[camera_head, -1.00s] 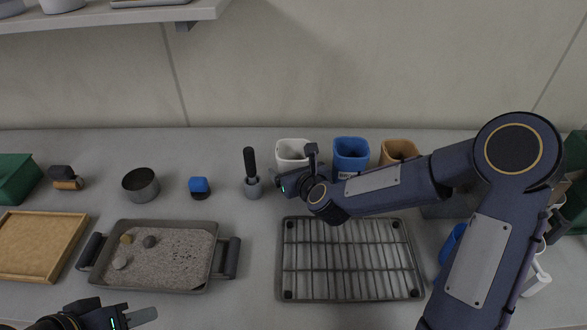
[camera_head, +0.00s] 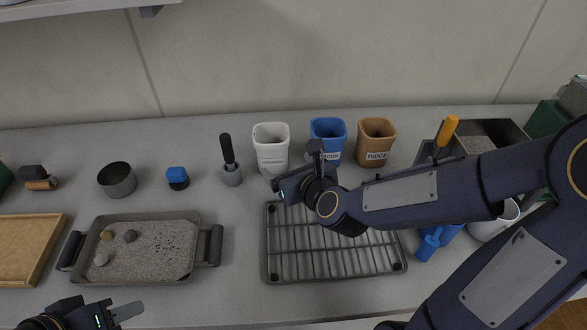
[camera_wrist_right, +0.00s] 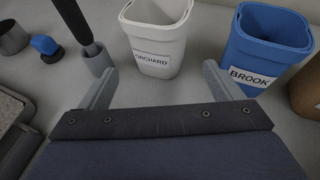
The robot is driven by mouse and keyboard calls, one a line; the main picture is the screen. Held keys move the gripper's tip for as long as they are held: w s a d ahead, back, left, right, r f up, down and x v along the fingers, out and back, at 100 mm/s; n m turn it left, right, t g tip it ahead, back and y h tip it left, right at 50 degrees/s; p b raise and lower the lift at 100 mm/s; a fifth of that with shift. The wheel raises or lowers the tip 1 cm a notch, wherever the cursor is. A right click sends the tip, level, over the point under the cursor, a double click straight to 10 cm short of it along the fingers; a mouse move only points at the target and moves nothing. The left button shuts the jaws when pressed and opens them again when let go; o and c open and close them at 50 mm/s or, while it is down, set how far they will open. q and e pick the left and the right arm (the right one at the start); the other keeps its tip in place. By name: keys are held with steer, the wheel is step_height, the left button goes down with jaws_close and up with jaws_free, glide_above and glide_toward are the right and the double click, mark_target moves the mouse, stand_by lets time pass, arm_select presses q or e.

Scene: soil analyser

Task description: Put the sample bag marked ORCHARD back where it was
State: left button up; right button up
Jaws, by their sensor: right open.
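The ORCHARD sample bag (camera_head: 271,145) is a white, open-topped, upright container on the bench, left of the blue and tan ones. In the right wrist view its label reads ORCHARD on the white bag (camera_wrist_right: 157,35). My right gripper (camera_head: 272,184) is in front of it, over the back left of the wire rack. In the right wrist view my right gripper (camera_wrist_right: 160,82) has its fingers wide apart with nothing between them, and the bag stands just beyond the tips. My left gripper (camera_head: 128,311) is at the bottom left, away from the bag; its finger gap cannot be made out.
The blue BROOK bag (camera_head: 328,138) and the tan RIDGE bag (camera_head: 376,142) stand right of the white one. A scoop in a grey holder (camera_head: 231,175) stands close on its left. The wire rack (camera_head: 335,268) lies in front. A soil tray (camera_head: 120,280) is further left.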

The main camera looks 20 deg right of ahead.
steer(key=shift+s, duration=0.2)
